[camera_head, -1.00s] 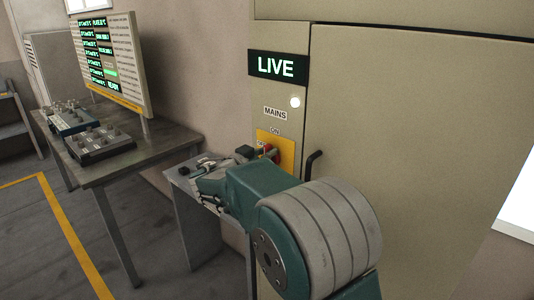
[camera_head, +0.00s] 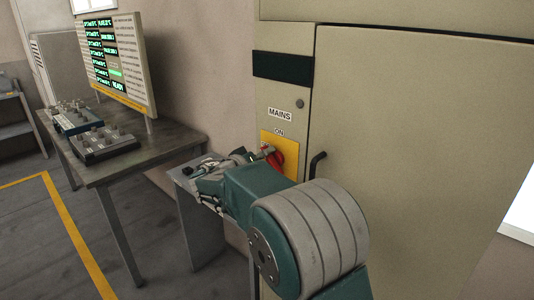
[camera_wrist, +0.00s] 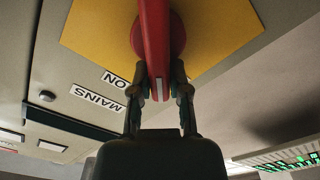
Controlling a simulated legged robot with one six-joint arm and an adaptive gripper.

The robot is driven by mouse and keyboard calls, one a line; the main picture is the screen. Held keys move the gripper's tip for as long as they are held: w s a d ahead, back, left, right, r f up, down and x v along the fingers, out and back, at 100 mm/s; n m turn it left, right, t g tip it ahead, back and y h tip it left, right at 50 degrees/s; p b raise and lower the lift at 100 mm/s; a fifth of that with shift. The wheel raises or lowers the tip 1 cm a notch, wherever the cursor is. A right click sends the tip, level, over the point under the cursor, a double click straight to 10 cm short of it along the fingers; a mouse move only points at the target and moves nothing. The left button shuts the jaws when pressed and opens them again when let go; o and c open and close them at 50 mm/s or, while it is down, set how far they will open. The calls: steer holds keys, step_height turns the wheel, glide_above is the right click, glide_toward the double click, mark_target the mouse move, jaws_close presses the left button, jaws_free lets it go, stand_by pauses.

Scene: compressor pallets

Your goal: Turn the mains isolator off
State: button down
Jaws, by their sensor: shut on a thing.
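The mains isolator is a red rotary handle (camera_head: 276,157) on a yellow plate (camera_head: 291,165) on the beige cabinet, under the MAINS label (camera_head: 279,114). In the wrist view the red handle (camera_wrist: 155,45) runs down from its round hub, and my gripper (camera_wrist: 160,88) is shut on its end, one finger each side. In the head view my gripper (camera_head: 240,157) is at the left of the plate, partly hidden by my arm. The display panel (camera_head: 283,67) above MAINS is dark with no LIVE text. The small round lamp (camera_head: 299,104) is unlit.
A black door handle (camera_head: 317,163) is right of the plate, close to my arm. A grey table (camera_head: 150,150) with control boxes (camera_head: 103,145) and a status screen (camera_head: 117,62) stands at the left. A small grey stand (camera_head: 195,205) is below my gripper.

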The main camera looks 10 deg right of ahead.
steer(key=f+n, duration=0.1)
steer(key=n, duration=0.1)
steer(key=f+n, duration=0.1)
steer(key=n, duration=0.1)
steer(key=shift+w+a+n, duration=0.1)
steer(key=shift+w+n, duration=0.05)
steer(key=shift+n, duration=0.15)
steer(key=shift+f+n, duration=0.15)
steer(key=shift+n, duration=0.95)
steer(key=shift+f+n, duration=0.15)
steer(key=shift+n, duration=0.95)
